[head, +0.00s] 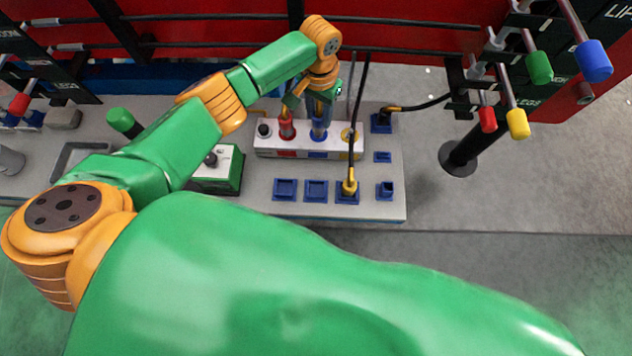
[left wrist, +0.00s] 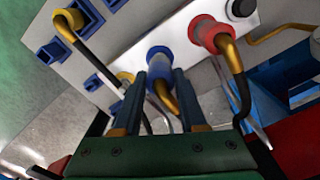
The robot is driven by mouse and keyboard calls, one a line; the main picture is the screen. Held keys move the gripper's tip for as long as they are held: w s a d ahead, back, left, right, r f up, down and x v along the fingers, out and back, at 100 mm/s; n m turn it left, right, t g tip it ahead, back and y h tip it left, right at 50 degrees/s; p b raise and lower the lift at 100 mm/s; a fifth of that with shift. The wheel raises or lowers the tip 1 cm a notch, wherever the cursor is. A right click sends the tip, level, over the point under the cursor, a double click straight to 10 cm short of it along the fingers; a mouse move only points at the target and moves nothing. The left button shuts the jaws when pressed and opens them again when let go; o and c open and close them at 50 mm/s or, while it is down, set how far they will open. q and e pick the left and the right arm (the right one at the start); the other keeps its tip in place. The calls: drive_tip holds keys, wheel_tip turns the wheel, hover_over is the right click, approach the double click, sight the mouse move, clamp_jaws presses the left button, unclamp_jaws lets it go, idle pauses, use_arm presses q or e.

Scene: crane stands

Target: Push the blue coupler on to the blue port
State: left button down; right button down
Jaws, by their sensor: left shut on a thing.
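The white block (head: 270,148) stands on the grey bench and carries a row of ports. The blue coupler (left wrist: 160,61) has a gold bent stem and is at the white block's face in the left wrist view. My left gripper (head: 319,97) is above the block, pointing down. Its fingers (left wrist: 164,84) are shut on the blue coupler, around its stem. The blue port (head: 318,136) is directly under the gripper; the coupler covers most of it, so I cannot tell how far on it sits. My right gripper is out of view.
A red coupler (left wrist: 212,36) sits close beside on the same block. The yellow port (head: 348,134) is to the right, with a dark hose passing it. A gold coupler (head: 349,187) stands in a blue holder; empty holders are alongside. Rails and coloured levers (head: 539,67) are behind.

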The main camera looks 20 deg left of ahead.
use_arm(q)
drive_tip(key=shift+f+b, duration=0.35)
drive_tip(key=shift+f, duration=0.35)
drive_tip(key=shift+c, duration=1.9)
unclamp_jaws()
wheel_tip(320, 180, up, 5)
drive_tip(key=p, duration=0.6)
drive_tip(key=shift+r, duration=0.2)
drive_tip(key=shift+f, duration=0.15)
wheel_tip(320, 180, up, 7)
drive_tip(key=shift+r+b, duration=0.1)
drive_tip(key=shift+b, duration=0.4)
drive_tip(key=shift+s, duration=0.1)
